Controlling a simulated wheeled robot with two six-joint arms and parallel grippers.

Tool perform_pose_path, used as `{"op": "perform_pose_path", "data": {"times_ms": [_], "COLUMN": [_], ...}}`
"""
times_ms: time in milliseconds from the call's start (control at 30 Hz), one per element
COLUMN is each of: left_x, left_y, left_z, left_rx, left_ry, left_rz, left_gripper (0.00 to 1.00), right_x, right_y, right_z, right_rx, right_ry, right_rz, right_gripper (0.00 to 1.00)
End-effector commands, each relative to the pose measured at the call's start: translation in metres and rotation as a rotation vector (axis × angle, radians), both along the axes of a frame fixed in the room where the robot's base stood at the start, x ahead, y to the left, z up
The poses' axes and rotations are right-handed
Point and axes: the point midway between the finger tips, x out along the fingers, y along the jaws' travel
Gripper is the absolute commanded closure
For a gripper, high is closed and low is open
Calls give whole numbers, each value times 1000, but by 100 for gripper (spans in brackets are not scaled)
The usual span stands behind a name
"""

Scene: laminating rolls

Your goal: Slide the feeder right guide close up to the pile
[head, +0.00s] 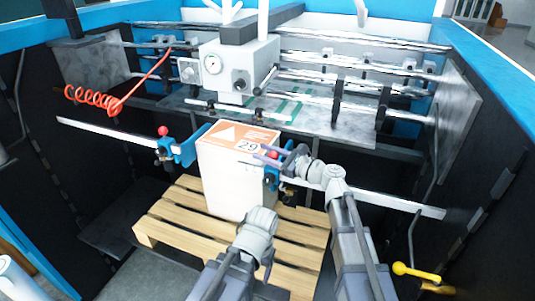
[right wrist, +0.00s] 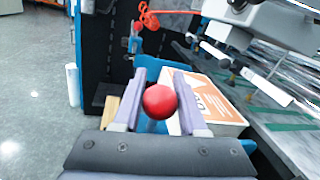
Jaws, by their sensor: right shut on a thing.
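The pile (head: 240,170) is a tall white stack with an orange and white printed top, standing upright on a wooden pallet. The feeder right guide (head: 271,178) is a blue piece with a red knob on the rail, at the pile's right side. My right gripper (head: 270,153) is shut on this red knob, which also shows between the fingers in the right wrist view (right wrist: 159,101). The guide looks very near the pile; I cannot tell whether they touch. My left gripper (head: 263,240) is low in front of the pile, and its fingers are mostly hidden.
The left guide (head: 187,148), blue with a red knob (head: 163,131), stands at the pile's left side. A metal rail (head: 385,199) crosses behind the right gripper. The pallet (head: 175,235) lies below. A feeder head with a gauge (head: 238,68) hangs behind the pile.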

Motion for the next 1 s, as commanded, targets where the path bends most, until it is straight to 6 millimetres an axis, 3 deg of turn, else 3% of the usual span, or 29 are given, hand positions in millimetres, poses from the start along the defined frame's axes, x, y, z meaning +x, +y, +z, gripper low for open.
{"op": "perform_pose_path", "data": {"times_ms": [100,300,633,667,900,1000], "left_x": [0,0,0,0,0,0], "left_y": [0,0,0,0,0,0], "left_z": [0,0,0,0,0,0], "left_rx": [0,0,0,0,0,0], "left_ry": [0,0,0,0,0,0], "left_rz": [0,0,0,0,0,0], "left_gripper": [29,29,29,29,29,29], "right_x": [10,19,19,19,19,19], "right_y": [29,57,60,60,59,59], "right_z": [0,0,0,0,0,0], "right_rx": [1,1,1,1,1,1], "right_ry": [0,-1,0,0,0,0], "right_rz": [6,4,1,1,1,1], "right_gripper": [100,100,100,57,30,29]}}
